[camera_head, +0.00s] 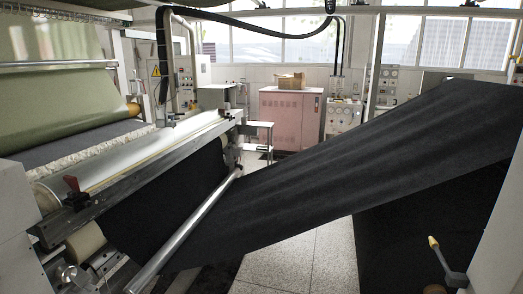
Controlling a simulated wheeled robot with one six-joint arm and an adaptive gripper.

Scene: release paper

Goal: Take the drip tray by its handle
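I cannot make out a drip tray or its handle for certain in the head view. A lever with a yellow knob (433,242) stands at the lower right, beside a pale panel. A red handle (72,184) sits on the metal roller machine (130,155) at the left. Neither is clearly part of a tray. My gripper is not in view, so its state does not show.
A wide black sheet (310,180) runs from the left machine up to the right and blocks the middle. Pale floor (320,260) shows underneath. A pink cabinet (290,117) with a cardboard box (290,81) stands at the back.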

